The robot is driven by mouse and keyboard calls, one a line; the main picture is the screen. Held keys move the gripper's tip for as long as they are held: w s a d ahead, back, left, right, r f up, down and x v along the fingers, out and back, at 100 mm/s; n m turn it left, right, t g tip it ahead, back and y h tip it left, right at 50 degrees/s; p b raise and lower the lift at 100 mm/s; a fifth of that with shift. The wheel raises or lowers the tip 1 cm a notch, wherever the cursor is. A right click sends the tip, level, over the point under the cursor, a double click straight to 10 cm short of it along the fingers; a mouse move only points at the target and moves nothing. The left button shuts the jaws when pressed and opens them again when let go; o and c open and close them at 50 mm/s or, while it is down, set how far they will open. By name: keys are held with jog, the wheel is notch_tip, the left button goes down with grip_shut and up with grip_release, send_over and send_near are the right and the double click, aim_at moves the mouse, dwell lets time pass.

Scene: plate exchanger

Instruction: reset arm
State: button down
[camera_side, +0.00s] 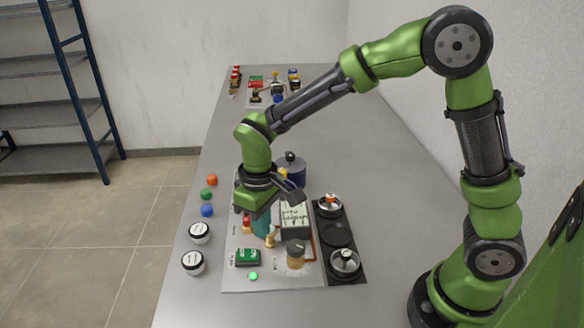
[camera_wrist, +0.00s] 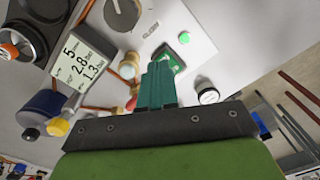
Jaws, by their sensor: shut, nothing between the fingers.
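My gripper (camera_side: 263,231) hangs over the white panel (camera_side: 236,279) on the table, fingers pointing down. Its teal fingers are together and hold nothing; they also show in the wrist view (camera_wrist: 159,72). The fingertips are close to the brass fitting (camera_side: 270,241) and the green switch block (camera_side: 247,257), and I cannot tell the exact gap. The display (camera_side: 294,217) with dark digits is just right of the fingers. A dial knob (camera_side: 296,252) and a lit green button (camera_side: 253,276) sit at the panel's near side. My arm is bent, reaching over the table from the right.
A black tray (camera_side: 336,235) with round pots stands right of the panel. Orange (camera_side: 212,180), green and blue caps and two white-lidded jars (camera_side: 200,232) line the left. A dark blue pot (camera_side: 291,168) is behind. A second panel (camera_side: 268,94) lies far back; the table between is clear.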

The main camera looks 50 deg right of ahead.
jog(key=s+d+r+m+t+y, duration=0.1)
jog(key=s+d+r+m+t, duration=0.5)
jog(key=s+d+r, duration=0.4)
jog(key=s+r+t, duration=0.1)
jog(key=s+r, duration=0.2)
jog(key=r, duration=0.2)
jog(key=shift+s+d+y, duration=0.2)
jog(key=shift+y, duration=0.1)
